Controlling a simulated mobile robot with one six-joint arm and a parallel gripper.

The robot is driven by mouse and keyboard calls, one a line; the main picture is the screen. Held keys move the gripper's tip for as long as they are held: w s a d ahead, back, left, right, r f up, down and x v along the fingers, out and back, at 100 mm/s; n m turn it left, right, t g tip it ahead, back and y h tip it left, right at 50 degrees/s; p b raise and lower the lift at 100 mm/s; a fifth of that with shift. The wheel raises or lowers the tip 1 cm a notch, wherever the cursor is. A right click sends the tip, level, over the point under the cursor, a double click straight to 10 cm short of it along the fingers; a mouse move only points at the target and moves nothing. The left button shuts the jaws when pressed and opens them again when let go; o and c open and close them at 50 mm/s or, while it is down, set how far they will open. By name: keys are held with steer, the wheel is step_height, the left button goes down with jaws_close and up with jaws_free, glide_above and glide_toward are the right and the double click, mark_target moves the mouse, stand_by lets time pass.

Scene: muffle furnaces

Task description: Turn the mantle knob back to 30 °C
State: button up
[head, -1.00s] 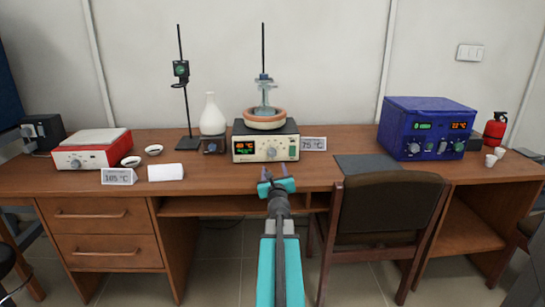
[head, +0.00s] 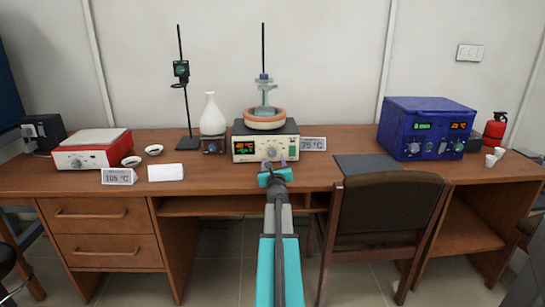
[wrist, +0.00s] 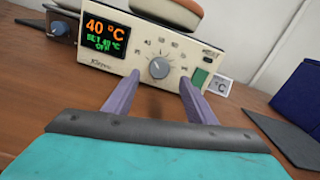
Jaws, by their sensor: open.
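The heating mantle (head: 240,157) is a cream box with a dark top on the bench. It also shows in the wrist view (wrist: 118,62). My gripper (head: 275,162) is open and empty in front of the panel. In the wrist view its two purple fingers (wrist: 160,82) stand left and right of the knob, apparently short of it.
Glassware sits in a terracotta-coloured bowl (head: 265,123) on the mantle. A 75 °C card (head: 313,144) stands at its right, and a white flask (head: 212,115) stands at its left. A blue furnace (head: 428,130) is farther right. A chair (head: 388,215) stands before the bench.

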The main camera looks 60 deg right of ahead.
mark_target(272, 154)
steer(key=shift+x, duration=3.15)
steer(key=c, duration=1)
steer(key=shift+c, duration=0.2)
steer(key=shift+n, duration=0.4)
steer(key=shift+n+b, duration=0.6)
steer(key=shift+n, duration=0.5)
